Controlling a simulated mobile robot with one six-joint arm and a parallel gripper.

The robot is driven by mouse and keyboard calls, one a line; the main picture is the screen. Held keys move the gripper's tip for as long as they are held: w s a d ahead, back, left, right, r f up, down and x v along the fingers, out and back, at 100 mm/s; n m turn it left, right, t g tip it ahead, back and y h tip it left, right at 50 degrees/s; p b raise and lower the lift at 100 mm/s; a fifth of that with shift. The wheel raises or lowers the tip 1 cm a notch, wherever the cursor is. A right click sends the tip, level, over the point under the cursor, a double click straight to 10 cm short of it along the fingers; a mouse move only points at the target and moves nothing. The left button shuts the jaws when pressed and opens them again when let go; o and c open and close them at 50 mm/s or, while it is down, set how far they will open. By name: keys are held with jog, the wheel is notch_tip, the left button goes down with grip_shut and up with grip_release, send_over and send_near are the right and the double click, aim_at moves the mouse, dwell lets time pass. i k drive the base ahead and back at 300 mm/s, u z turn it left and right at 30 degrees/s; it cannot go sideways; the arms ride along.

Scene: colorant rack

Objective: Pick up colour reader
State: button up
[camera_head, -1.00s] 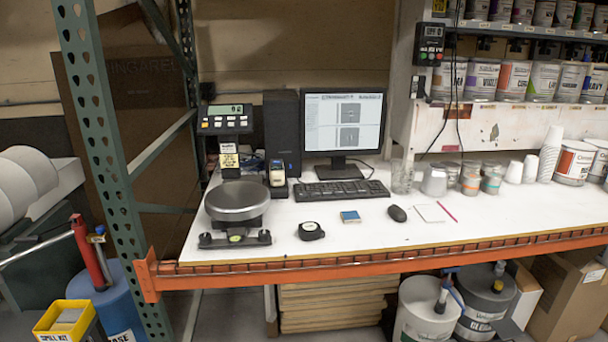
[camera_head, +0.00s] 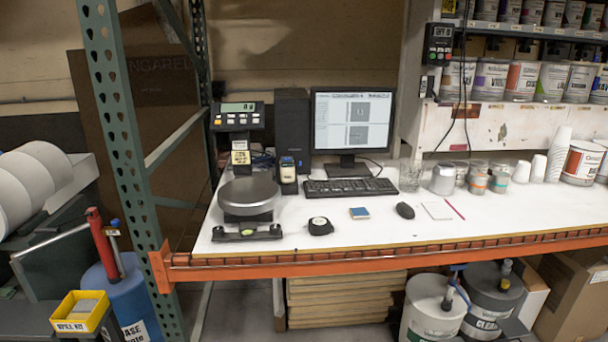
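A small upright handheld device (camera_head: 288,172), dark with a pale and yellowish front, stands on the white bench between the scale and the keyboard, in front of the black computer tower. It looks like the colour reader, but it is too small to read any marking. A black round tape-measure-like item (camera_head: 320,226) and a small blue-topped block (camera_head: 359,213) lie nearer the bench's front edge. My gripper is not in view.
A scale with a round grey plate (camera_head: 248,194) and raised display (camera_head: 238,116) stands left of the device. The keyboard (camera_head: 349,187), monitor (camera_head: 352,120) and mouse (camera_head: 405,210) are to its right. A green rack post (camera_head: 124,160) and orange beam (camera_head: 400,257) bound the bench.

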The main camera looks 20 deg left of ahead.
aim_at(287, 168)
jog(key=k, duration=0.65)
jog(key=u, duration=3.6)
jog(key=i, duration=0.1)
jog(key=z, duration=2.05)
jog(key=i, duration=1)
jog(key=z, duration=0.05)
